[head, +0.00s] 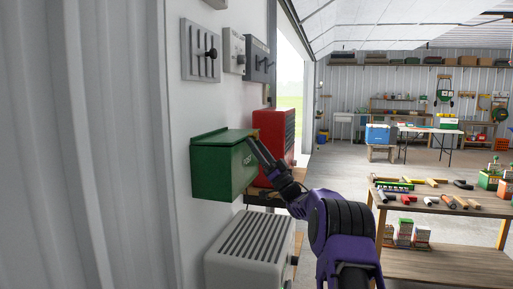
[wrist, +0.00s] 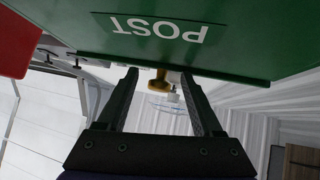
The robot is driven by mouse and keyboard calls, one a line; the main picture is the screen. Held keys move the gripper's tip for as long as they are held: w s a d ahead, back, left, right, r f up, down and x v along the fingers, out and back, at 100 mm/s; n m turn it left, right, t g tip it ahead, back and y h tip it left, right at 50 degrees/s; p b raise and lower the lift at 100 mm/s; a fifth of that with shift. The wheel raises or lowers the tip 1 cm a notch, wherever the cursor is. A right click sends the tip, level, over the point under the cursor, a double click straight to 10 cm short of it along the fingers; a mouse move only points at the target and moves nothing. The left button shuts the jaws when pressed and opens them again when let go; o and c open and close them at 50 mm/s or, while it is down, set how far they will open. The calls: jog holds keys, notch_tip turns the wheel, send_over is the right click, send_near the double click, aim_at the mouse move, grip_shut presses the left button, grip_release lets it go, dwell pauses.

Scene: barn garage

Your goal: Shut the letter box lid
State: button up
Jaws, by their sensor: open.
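The green letter box (head: 222,172) is fixed to the white wall, left of centre in the head view. Its front, marked POST, fills the top of the wrist view (wrist: 200,50), upside down there. Its lid (head: 220,136) lies nearly level across the top of the box. I cannot tell whether a small gap stays under it. My gripper (head: 253,142) is at the upper right part of the box front, close to the lid's edge. In the wrist view my gripper (wrist: 160,82) is open, with nothing between its fingers, and its tips are near the lid's edge strip.
A red box (head: 274,133) stands just behind the letter box. A pale slatted unit (head: 250,246) stands below it. Switch plates (head: 201,50) hang on the wall above. A workbench (head: 450,262) with tools is at the right. Open floor lies behind.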

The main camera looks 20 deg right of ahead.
jog(key=v, duration=1.7)
jog(key=shift+s+f, duration=0.15)
jog(key=shift+f, duration=0.05)
